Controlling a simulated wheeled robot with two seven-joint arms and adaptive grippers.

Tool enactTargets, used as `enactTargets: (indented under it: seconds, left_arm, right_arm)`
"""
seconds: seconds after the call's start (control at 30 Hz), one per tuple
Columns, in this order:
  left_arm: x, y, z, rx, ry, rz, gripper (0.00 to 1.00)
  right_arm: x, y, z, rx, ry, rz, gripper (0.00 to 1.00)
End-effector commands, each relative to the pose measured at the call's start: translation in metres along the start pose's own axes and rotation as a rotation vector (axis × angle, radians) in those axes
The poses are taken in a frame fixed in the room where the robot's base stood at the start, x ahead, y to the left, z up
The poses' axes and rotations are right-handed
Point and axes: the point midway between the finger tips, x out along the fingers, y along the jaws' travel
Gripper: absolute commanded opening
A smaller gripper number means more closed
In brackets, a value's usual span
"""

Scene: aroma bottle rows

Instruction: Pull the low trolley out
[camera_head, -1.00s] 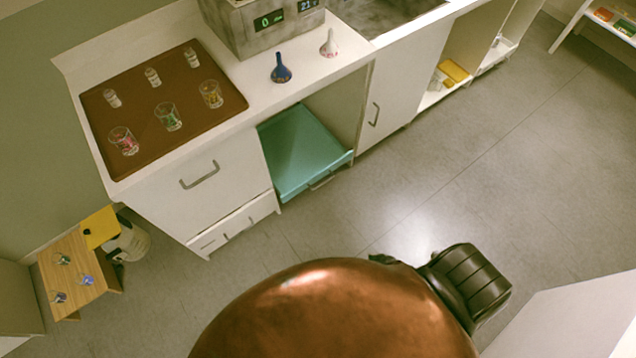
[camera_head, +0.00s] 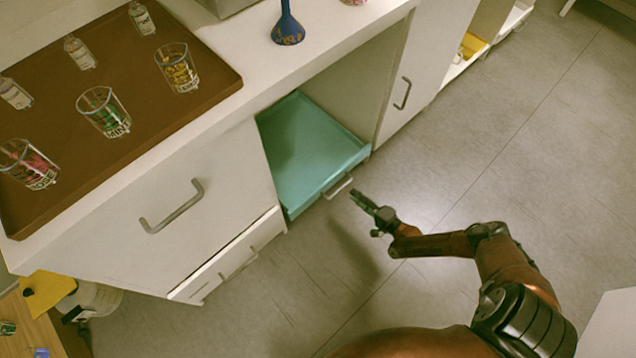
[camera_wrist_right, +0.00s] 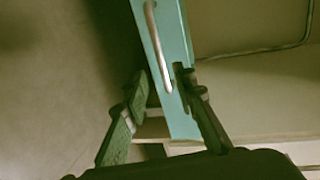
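The low trolley (camera_head: 305,152) is a teal tray-like unit in the open bay under the counter. Its front lip sits near the bay opening, with a metal handle (camera_head: 338,187) on the front. My right gripper (camera_head: 362,200) is just in front of and slightly right of that handle, not visibly touching it. In the right wrist view the trolley's teal front (camera_wrist_right: 178,60) and handle (camera_wrist_right: 157,45) lie ahead, between the lines of two spread fingers (camera_wrist_right: 160,90); the gripper is open and empty. My left gripper is not in view.
A brown tray (camera_head: 150,115) with several glasses and small bottles lies on the counter. A drawer cabinet (camera_head: 190,200) is left of the bay and a cupboard door (camera_head: 420,70) right. The floor (camera_head: 480,160) in front is clear.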

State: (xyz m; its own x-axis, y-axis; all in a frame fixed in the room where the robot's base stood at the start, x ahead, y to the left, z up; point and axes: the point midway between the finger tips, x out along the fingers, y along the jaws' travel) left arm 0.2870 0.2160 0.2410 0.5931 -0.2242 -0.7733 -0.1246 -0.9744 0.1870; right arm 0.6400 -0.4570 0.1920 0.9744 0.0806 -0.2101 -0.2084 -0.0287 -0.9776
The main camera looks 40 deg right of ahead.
Motion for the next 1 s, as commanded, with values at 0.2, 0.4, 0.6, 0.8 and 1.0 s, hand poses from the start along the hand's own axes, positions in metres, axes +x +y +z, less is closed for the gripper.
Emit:
enactTargets:
  seconds: [0.2,0.4,0.6,0.8,1.0]
  left_arm:
    - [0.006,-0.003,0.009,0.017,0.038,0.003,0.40]
    - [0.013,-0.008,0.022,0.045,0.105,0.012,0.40]
    - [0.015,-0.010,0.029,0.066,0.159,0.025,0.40]
    - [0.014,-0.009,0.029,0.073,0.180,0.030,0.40]
    - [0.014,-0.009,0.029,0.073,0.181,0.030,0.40]
  right_arm:
    - [0.022,0.001,-0.002,0.013,0.004,-0.006,0.25]
    - [0.053,0.002,-0.002,0.012,0.004,-0.003,0.25]
    - [0.073,0.001,-0.002,0.011,0.004,-0.003,0.25]
    - [0.079,-0.001,-0.002,0.011,0.004,-0.004,0.25]
    - [0.079,-0.002,-0.002,0.011,0.005,-0.005,0.25]
